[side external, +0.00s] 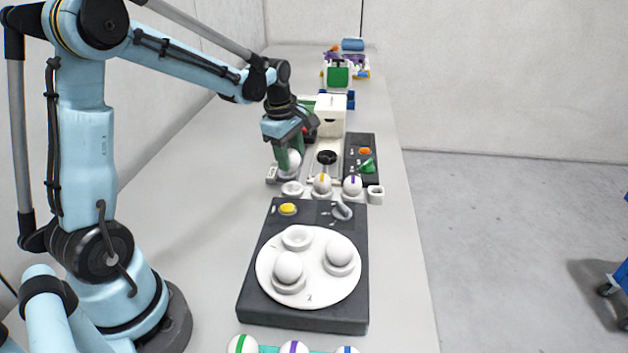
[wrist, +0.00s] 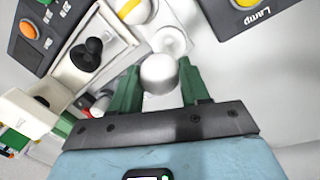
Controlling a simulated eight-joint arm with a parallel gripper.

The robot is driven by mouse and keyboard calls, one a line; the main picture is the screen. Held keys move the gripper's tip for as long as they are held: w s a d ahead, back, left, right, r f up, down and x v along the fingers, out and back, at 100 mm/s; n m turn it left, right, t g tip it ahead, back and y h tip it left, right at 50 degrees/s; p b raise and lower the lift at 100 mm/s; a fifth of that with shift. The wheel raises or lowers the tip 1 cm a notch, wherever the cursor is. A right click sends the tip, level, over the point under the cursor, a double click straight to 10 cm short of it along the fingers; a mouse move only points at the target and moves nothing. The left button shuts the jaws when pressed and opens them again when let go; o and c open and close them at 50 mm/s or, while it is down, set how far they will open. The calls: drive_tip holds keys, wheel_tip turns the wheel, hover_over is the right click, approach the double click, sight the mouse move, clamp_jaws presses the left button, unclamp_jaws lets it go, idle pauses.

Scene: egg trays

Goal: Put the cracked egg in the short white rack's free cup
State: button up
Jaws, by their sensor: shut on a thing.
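My gripper (side external: 288,160) has green fingers and is shut on a plain white egg (side external: 291,163). The egg also shows between the fingers in the wrist view (wrist: 159,74). No crack can be made out on it. The short white rack (side external: 335,195) lies just in front and to the right of the gripper. Its left cup (side external: 292,188) is empty, and this cup shows just beyond the held egg in the wrist view (wrist: 172,42). The held egg appears apart from the cup.
A dark box (side external: 262,305) with a yellow button (side external: 288,209) carries a white turntable (side external: 310,296) with two white eggs and an empty cup. Striped eggs stand at the near edge. A dark panel (side external: 371,141) and white box (side external: 330,117) stand behind. The left table is clear.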

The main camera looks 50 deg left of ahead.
drive_tip(key=shift+f, duration=2.45)
drive_tip(key=shift+f, duration=0.6)
drive_tip(key=o, duration=0.7)
drive_tip(key=shift+o, duration=0.2)
drive_tip(key=shift+r, duration=0.1)
wheel_tip(320, 180, up, 12)
drive_tip(key=s, duration=0.2)
drive_tip(key=shift+d, duration=0.25)
drive_tip(key=shift+r, duration=1.05)
